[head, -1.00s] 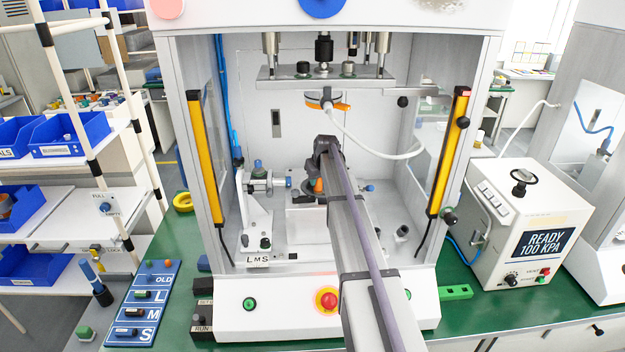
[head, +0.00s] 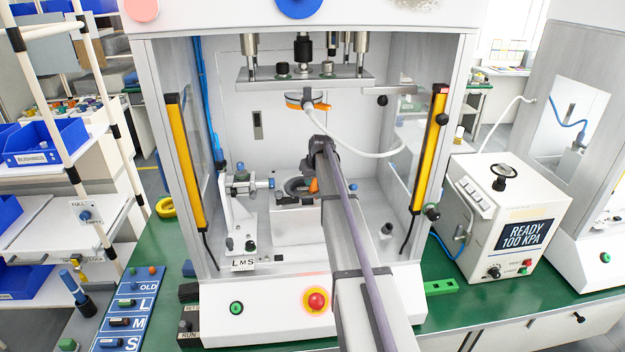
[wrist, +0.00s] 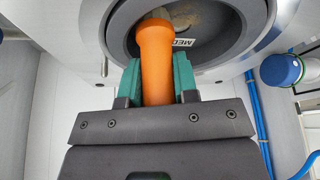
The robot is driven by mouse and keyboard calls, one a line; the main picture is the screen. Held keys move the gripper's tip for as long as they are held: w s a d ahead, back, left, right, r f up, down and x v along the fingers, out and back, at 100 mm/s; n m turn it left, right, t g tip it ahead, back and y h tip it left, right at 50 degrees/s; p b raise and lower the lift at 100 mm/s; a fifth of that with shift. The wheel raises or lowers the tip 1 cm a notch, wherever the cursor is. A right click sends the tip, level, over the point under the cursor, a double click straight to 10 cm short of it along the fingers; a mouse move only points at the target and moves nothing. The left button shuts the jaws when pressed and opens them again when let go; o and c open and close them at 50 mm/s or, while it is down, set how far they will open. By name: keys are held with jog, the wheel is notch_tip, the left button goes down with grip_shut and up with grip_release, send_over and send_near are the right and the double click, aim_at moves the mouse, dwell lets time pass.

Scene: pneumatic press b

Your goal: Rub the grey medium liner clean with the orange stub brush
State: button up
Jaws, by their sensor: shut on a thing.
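My gripper (wrist: 157,82) is shut on the orange stub brush (wrist: 155,50), with a teal finger pad on each side of it. The brush points up the wrist view, and its tip reaches into the opening of the grey medium liner (wrist: 228,38), which has a label starting "MED". Brownish marks show on the liner's inner face beside the tip. I cannot tell whether the tip touches that face. In the head view the liner (head: 292,187) is a dark ring inside the press, and the orange brush (head: 314,185) shows beside it, partly hidden by my arm.
The press plate (head: 305,78) hangs above, with an orange-rimmed part and a white hose (head: 360,146) beneath it. Yellow light bars (head: 186,160) flank the opening. The floor's right side is mostly clear.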

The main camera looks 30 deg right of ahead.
aim_at(295, 179)
jog(key=shift+w+a, duration=0.4)
jog(key=shift+a, duration=0.55)
jog(key=shift+w+a, duration=0.35)
jog(key=shift+a, duration=0.6)
jog(key=shift+w+a, duration=0.4)
jog(key=shift+a, duration=0.55)
notch_tip(295, 179, up, 6)
jog(key=p, duration=0.6)
jog(key=r+p, duration=0.3)
jog(key=shift+w+d, duration=0.15)
jog(key=shift+w, duration=0.15)
